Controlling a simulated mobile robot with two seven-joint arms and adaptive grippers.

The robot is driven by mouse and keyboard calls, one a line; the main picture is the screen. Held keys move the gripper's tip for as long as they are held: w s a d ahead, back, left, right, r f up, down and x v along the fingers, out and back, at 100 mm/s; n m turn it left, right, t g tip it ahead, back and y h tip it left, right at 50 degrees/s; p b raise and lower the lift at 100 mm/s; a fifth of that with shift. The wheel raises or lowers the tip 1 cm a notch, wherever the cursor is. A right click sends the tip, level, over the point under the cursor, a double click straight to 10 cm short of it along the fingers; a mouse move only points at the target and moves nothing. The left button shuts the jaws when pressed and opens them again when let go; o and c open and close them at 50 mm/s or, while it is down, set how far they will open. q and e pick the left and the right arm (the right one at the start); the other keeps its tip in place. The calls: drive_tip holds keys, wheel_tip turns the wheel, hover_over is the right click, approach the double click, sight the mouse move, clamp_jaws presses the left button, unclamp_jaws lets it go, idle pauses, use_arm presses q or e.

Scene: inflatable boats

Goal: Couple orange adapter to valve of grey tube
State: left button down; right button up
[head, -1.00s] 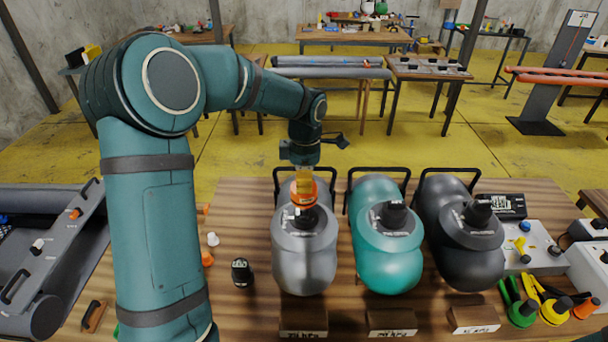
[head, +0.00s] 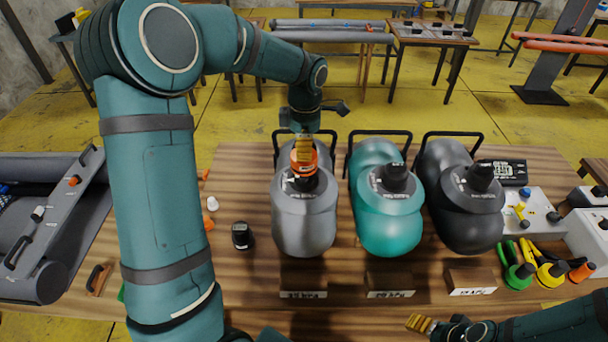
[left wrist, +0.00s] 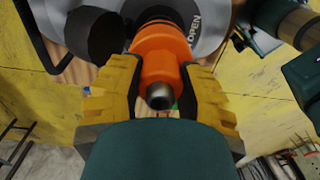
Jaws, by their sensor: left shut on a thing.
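The grey tube (head: 304,225) lies at the left of three tubes on the wooden table. My left gripper (head: 304,150) is shut on the orange adapter (head: 303,162) over the grey tube's top. In the left wrist view, the yellow fingers stand either side of the orange adapter (left wrist: 162,58), its metal nozzle towards the camera. Its far end meets the grey valve area marked OPEN (left wrist: 194,24); whether it is seated is hidden. A black cap (left wrist: 92,36) sits beside it. My right gripper (head: 420,323) is low at the table's front edge; its finger gap is unclear.
A teal tube (head: 388,225) and a dark tube (head: 460,215) lie to the right, black caps on top. A black cylinder (head: 242,236) stands left of the grey tube. Small label blocks (head: 303,280) line the front. Pumps and boxes crowd the right.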

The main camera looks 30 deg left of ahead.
use_arm(q)
drive_tip(key=shift+f, duration=0.15)
drive_tip(key=shift+f+b, duration=1)
drive_tip(key=shift+f, duration=0.1)
drive_tip(key=shift+f, duration=0.1)
drive_tip(key=shift+f+b, duration=0.35)
drive_tip(key=shift+f+b, duration=0.65)
drive_tip(key=shift+f, duration=0.15)
idle(0.8)
idle(0.4)
drive_tip(key=m, duration=0.4)
drive_tip(key=shift+p, duration=0.3)
